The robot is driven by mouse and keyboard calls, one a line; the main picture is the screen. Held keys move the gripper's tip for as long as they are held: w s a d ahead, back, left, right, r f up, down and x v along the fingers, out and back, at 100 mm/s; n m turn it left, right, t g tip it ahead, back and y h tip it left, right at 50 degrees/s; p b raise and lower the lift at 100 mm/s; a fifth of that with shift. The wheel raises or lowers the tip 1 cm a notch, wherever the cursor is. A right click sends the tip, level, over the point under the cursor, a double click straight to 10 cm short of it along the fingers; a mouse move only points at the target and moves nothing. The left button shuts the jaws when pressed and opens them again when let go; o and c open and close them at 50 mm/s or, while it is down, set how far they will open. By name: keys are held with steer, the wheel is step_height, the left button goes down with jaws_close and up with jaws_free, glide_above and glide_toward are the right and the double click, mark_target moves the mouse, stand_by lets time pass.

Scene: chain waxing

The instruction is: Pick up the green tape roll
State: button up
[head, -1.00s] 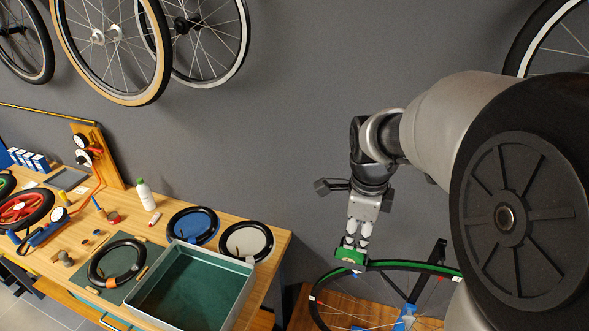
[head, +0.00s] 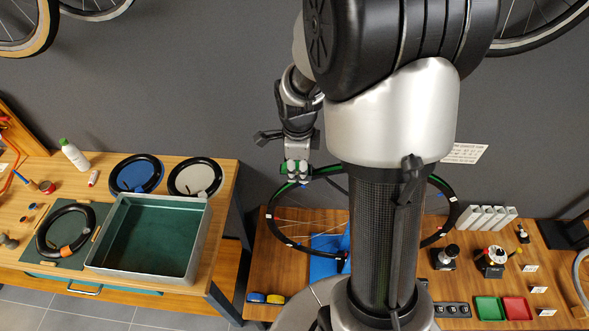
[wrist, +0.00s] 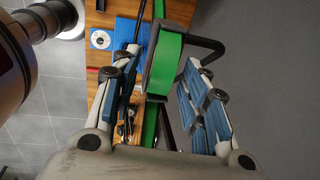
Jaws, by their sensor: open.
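The green tape roll (wrist: 170,62) shows large in the wrist view, between the two blue-padded fingers of my gripper (wrist: 161,66). The fingers are spread, with a visible gap between the roll and the right finger. A dark frame edges the roll's left side. In the head view, my gripper (head: 297,164) points down at the wheel's upper rim, and only bits of the green roll (head: 284,169) show beside the fingertips. A green strip (wrist: 150,126) also runs below the roll in the wrist view.
Another bench with a metal tray (head: 207,225) stands to the left. Small tools and green and red trays (head: 516,307) lie to the right. Wheels hang on the wall above.

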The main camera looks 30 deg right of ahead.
steer(key=shift+c, duration=0.3)
jaws_close()
steer(key=shift+r, duration=0.15)
step_height(320, 180, up, 19)
step_height(320, 180, up, 10)
steer(key=p, duration=0.8)
glide_above(298, 164)
steer(key=shift+s, duration=0.1)
steer(key=shift+f, duration=0.2)
